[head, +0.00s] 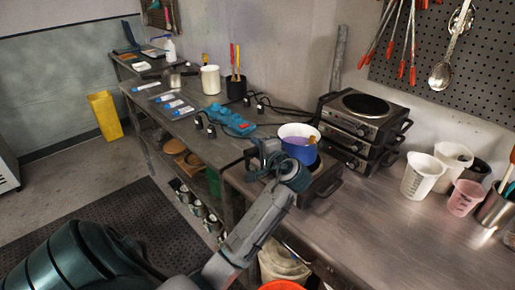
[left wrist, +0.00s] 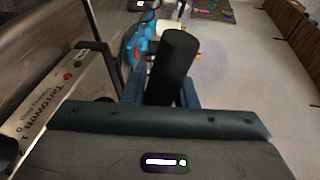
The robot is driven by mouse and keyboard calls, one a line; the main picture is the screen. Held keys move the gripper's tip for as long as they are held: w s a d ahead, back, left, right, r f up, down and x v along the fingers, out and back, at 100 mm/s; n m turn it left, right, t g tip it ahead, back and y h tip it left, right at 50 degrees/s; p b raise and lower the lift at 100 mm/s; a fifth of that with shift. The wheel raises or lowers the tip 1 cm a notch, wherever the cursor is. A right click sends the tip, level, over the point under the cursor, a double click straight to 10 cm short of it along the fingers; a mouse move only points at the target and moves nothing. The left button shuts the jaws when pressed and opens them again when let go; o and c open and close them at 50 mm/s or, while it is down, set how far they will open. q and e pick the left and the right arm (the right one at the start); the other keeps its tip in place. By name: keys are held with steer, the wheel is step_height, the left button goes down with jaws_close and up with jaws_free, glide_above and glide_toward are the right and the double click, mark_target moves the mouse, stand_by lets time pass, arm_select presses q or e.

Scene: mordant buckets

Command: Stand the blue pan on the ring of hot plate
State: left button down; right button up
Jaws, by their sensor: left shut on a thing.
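The blue pan (head: 301,152), pale inside with purple contents, is upright over the single hot plate (head: 326,184) at the bench's front edge. The pan covers most of the ring, and I cannot tell whether its base touches it. My left gripper (head: 268,156) is at the pan's left side, shut on its handle. In the left wrist view the black handle (left wrist: 172,66) stands between the fingers, and the hot plate's labelled front panel (left wrist: 42,122) is at the left. The pan's body is hidden there. My right gripper is not in view.
Stacked hot plates (head: 362,118) stand close behind, to the right of the pan. White jugs (head: 422,176) and a pink beaker (head: 465,198) are at the right. The front right bench top (head: 385,235) is clear.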

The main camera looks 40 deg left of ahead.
arm_select(q)
steer(key=shift+f+p, duration=0.15)
steer(key=shift+p, duration=0.2)
stand_by(0.8)
steer(key=c, duration=1.1)
jaws_free()
steer(key=shift+s, duration=0.1)
steer(key=shift+d+f, duration=0.2)
steer(key=shift+d, duration=0.1)
steer(key=b+v, duration=0.1)
steer(key=v, duration=0.2)
steer(key=b+v, duration=0.1)
steer(key=v, duration=0.3)
steer(key=b+v, duration=0.1)
steer(key=v, duration=0.2)
steer(key=shift+s+d+r, duration=0.1)
steer(key=shift+d+r, duration=0.05)
steer(key=shift+r, duration=0.25)
